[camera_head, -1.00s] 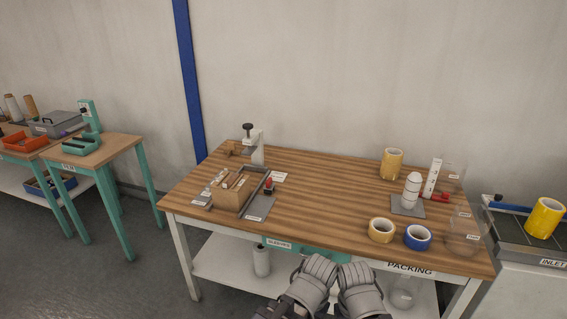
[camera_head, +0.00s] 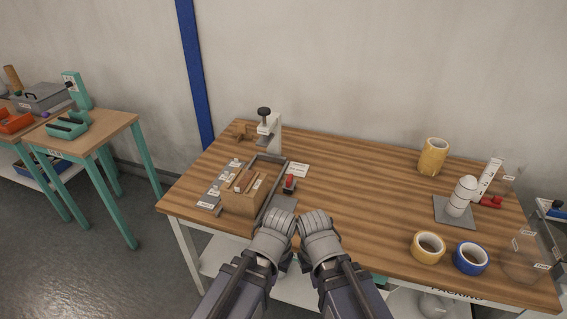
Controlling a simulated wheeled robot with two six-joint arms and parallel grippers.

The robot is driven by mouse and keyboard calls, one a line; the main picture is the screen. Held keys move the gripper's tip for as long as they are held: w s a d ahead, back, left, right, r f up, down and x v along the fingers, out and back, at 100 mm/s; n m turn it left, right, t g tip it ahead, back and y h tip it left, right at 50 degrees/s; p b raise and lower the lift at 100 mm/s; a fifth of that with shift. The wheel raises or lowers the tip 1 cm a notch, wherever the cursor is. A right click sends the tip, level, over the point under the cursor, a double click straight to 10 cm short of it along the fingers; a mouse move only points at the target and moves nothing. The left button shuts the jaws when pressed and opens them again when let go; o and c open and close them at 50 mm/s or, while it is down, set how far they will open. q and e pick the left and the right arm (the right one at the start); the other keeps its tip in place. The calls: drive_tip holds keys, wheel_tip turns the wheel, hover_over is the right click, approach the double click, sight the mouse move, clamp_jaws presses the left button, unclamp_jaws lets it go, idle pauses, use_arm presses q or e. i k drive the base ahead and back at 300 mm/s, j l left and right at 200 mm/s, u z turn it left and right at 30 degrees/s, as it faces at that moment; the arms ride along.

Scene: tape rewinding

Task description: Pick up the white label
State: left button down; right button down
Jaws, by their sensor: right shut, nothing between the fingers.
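A white label (camera_head: 299,170) with small dark print lies flat on the wooden table, just right of the grey-framed fixture. Smaller white labels (camera_head: 209,205) show along the fixture's left side. My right gripper (camera_head: 316,218) is shut and empty, over the table's front part, nearer to me than the white label and slightly right of it. My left gripper (camera_head: 283,220) is close beside it on the left; its fingertips are not clear enough to tell whether they are open. Neither gripper touches the label.
A brown box (camera_head: 242,190) stands in the fixture. A red-topped item (camera_head: 290,182) stands between the label and my grippers. A clamp-like stand (camera_head: 274,130) is behind. Yellow (camera_head: 428,247) and blue (camera_head: 471,258) tape rolls lie right. The table's middle (camera_head: 360,190) is clear.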

sight(236, 164)
drive_tip(key=i+j+u, duration=0.5)
drive_tip(key=i+l, duration=0.3)
drive_tip(key=j+z, duration=0.25)
drive_tip(key=j, duration=0.5)
drive_tip(key=k+j+z, duration=0.2)
drive_tip(key=j, duration=0.55)
drive_tip(key=i+j+z, duration=0.25)
drive_tip(key=j, duration=0.4)
drive_tip(key=i+j+z, duration=0.15)
drive_tip(key=j, duration=0.25)
drive_tip(key=i+j+z, duration=0.15)
drive_tip(key=i+j, duration=0.3)
drive_tip(key=j, duration=0.15)
drive_tip(key=z, duration=0.05)
